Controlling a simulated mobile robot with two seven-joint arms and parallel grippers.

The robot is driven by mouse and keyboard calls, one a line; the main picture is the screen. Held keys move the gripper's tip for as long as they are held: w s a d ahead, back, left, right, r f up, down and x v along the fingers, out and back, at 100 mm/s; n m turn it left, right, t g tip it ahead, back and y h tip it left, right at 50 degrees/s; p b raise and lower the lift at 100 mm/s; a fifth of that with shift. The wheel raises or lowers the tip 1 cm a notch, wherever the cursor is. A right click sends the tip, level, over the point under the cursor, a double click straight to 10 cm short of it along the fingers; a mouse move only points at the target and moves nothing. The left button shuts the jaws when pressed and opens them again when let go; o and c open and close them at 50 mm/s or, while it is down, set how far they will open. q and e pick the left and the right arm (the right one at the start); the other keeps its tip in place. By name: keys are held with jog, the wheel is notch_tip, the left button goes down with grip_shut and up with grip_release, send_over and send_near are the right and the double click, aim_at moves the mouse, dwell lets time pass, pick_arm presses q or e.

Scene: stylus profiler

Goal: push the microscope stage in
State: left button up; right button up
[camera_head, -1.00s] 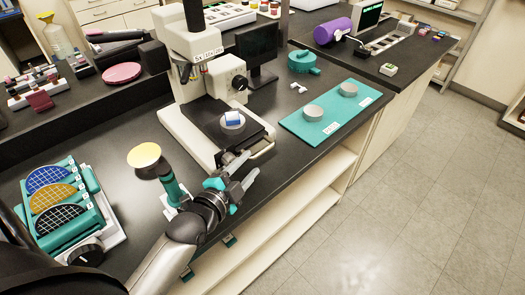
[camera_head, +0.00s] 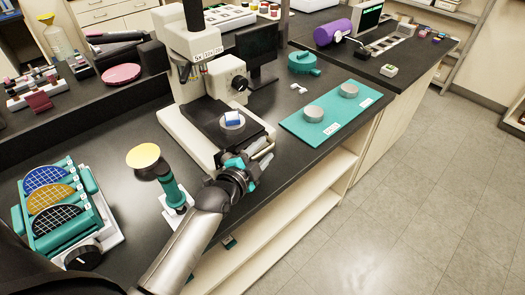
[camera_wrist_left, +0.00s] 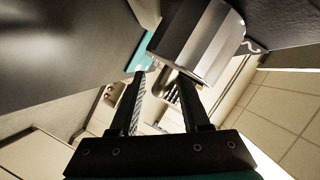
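The white microscope (camera_head: 198,42) stands on the black bench. Its dark stage (camera_head: 207,118) sticks out toward the front, and a white disc with a small blue-and-white piece (camera_head: 232,119) rests on it. A pale metal bar (camera_head: 266,149) shows at the stage's front, partly behind my gripper. My left gripper (camera_head: 252,161) is at the stage's front end, with its fingers apart. In the left wrist view the open fingers (camera_wrist_left: 162,80) have a grey metal part (camera_wrist_left: 195,45) just ahead of them. Contact with the stage cannot be told. My right gripper is not in view.
A teal mat (camera_head: 310,127) with two grey discs lies to the right. A stand with a yellow disc (camera_head: 143,156) is left of my forearm, and a teal wafer rack (camera_head: 90,215) is farther left. A monitor (camera_head: 257,47) stands behind the microscope. The bench's front edge is near.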

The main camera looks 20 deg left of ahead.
pick_arm(q)
grip_shut()
dwell(1.2)
